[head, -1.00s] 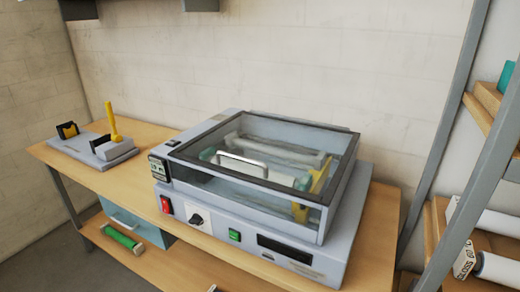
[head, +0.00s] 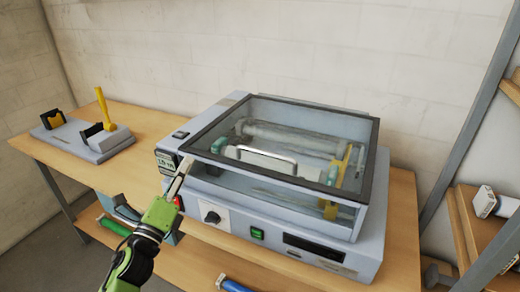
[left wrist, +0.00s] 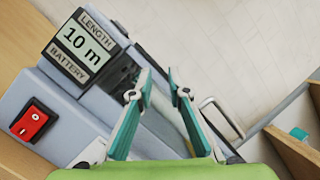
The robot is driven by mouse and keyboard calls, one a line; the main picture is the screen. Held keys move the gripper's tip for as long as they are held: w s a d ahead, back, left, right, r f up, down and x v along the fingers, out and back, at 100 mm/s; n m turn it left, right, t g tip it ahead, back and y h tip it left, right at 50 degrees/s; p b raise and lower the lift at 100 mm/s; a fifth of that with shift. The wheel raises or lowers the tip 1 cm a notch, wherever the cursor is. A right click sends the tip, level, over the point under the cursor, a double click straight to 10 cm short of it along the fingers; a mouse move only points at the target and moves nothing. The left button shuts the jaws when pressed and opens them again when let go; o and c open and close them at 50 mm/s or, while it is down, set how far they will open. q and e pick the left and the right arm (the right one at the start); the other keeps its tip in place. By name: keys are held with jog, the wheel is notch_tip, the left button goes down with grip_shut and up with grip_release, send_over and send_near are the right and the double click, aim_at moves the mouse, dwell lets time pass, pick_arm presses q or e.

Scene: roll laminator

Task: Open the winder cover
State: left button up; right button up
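The winder cover (head: 300,188) is a clear box-shaped lid with a dark frame on the grey laminator (head: 375,235). It looks shut, with rollers showing through it. Its silver bar handle (head: 268,160) is on the front part of the top; a metal bar like it shows in the left wrist view (left wrist: 222,115). My left gripper (head: 186,166) is at the cover's front left corner, left of the handle, holding nothing. In the left wrist view its two teal fingers (left wrist: 158,78) are apart with a gap between the tips. I cannot tell whether they touch the cover. My right gripper is not in view.
A small display (head: 166,163) and a red switch (left wrist: 30,122) are close to my left gripper. A grey stand with a yellow lever (head: 82,135) is at the table's left. A shelf rack (head: 480,210) stands at the right. Bare wall is behind.

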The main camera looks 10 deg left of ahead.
pick_arm(q)
jog(key=d+r+m+h, duration=0.5)
jog(key=r+m+h, duration=0.25)
jog(key=m, duration=0.45)
jog(key=m+g+h+p, duration=0.55)
jog(key=m+g, duration=0.85)
jog(key=m, duration=1.2)
send_near(261, 152)
jog(key=shift+y, duration=0.8)
jog(key=x, duration=0.3)
jog(key=p+x, duration=0.1)
jog(key=x, duration=0.2)
jog(key=r+x, duration=0.1)
jog(key=x, duration=0.2)
jog(key=shift+s+d+p, duration=0.1)
jog(key=shift+d+p, duration=0.25)
jog(key=shift+p, duration=0.05)
jog(key=shift+w+d+f, duration=0.25)
jog(key=shift+w+d, duration=0.05)
jog(key=shift+d, duration=0.3)
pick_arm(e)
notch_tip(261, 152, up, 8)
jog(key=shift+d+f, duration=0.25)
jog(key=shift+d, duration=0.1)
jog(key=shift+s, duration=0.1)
pick_arm(q)
grip_shut()
